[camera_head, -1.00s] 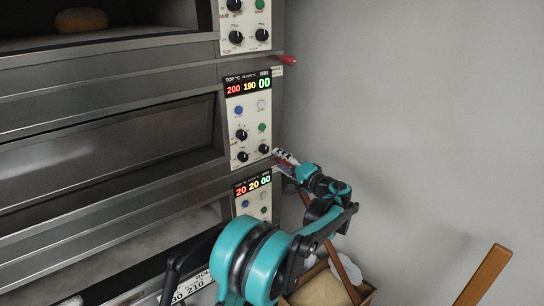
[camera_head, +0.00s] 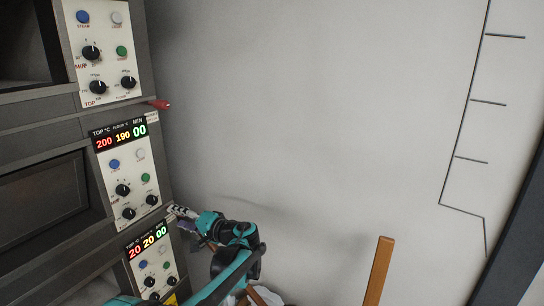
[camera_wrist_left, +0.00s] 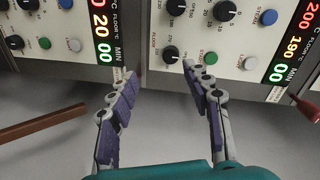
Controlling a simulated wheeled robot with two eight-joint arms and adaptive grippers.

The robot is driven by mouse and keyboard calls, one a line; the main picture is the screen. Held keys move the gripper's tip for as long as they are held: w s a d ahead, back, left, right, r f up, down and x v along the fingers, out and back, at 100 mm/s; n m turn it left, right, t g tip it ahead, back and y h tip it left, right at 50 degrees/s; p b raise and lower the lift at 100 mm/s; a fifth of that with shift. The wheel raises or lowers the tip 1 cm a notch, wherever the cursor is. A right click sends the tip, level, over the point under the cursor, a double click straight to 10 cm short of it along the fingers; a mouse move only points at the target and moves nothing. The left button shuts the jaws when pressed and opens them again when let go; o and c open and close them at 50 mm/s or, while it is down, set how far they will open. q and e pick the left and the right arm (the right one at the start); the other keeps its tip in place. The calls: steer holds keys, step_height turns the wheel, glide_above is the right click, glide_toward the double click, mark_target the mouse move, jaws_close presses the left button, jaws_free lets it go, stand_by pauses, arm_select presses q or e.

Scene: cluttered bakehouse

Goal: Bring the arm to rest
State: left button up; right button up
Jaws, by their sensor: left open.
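My left arm is teal and black and comes in low in the head view. Its gripper (camera_head: 180,214) is beside the lower right corner of the oven's middle control panel (camera_head: 128,180). In the left wrist view the two grey fingers with purple pads (camera_wrist_left: 159,88) stand apart with nothing between them. The fingers point at the oven front, with panels to both sides of them. I cannot tell whether a fingertip touches the oven. My right gripper is not in view.
The stacked oven's lower panel (camera_head: 154,262) reads 20 20 00. A red handle (camera_head: 160,104) juts out from the oven's edge. A wooden post (camera_head: 379,270) stands lower right. A dark panel edge (camera_head: 515,235) is at far right. Bare grey wall (camera_head: 320,120) fills the middle.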

arm_select(q)
steer(key=s+d+f+h+b, duration=0.2)
steer(key=s+f+h+b, duration=0.15)
steer(key=s+f, duration=0.4)
steer(key=s+d+f+h+b, duration=0.25)
steer(key=s+f+h, duration=0.2)
steer(key=s, duration=0.55)
steer(key=s+d+f+n+h+b, duration=0.1)
steer(key=s+d+f+h+b, duration=0.4)
steer(key=s+d+f, duration=0.7)
step_height(320, 180, down, 2)
steer(key=s+h, duration=0.2)
steer(key=shift+s, duration=0.4)
